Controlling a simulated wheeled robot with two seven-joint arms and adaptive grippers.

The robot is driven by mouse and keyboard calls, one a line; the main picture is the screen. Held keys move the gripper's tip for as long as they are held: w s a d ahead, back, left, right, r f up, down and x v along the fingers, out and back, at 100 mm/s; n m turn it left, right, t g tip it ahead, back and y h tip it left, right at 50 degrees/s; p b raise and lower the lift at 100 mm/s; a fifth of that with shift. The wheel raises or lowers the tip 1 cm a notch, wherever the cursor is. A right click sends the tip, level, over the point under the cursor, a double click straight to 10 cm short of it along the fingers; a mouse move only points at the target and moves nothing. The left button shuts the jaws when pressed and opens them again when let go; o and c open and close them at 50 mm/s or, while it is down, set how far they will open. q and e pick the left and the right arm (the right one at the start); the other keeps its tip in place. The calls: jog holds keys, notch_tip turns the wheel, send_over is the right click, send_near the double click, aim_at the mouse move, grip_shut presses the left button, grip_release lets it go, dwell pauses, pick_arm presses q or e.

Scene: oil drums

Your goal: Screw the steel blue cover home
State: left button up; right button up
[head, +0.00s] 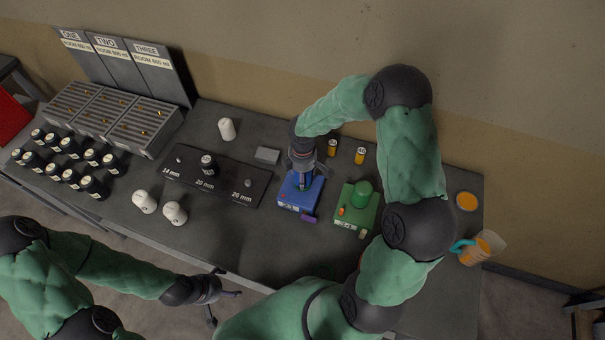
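A blue drum (294,195) stands on the grey bench, right of its middle. My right gripper (304,176) reaches down over the drum's top from behind. A darker blue round part, which may be the steel blue cover, shows low between its fingers. The fingers hide most of it, so I cannot tell whether they grip it or how it sits on the drum. My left gripper (226,306) is empty, its fingers spread apart, in front of the bench's front edge.
A green drum (352,212) with a green domed top stands close right of the blue drum. Orange vials (360,155) stand behind; a jug (484,247) is at the right edge.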

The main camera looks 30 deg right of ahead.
jog(key=shift+f+b, duration=0.4)
jog(key=shift+f, duration=0.15)
dwell(0.5)
jog(key=m+b, duration=0.3)
jog(key=shift+f+m, duration=0.25)
jog(key=shift+m, duration=0.05)
jog(key=shift+r+m+b, duration=0.15)
jog(key=shift+m+b, duration=0.6)
jog(key=shift+m, duration=0.35)
jog(key=shift+s+a+r+m, duration=0.15)
jog(key=shift+m, duration=0.15)
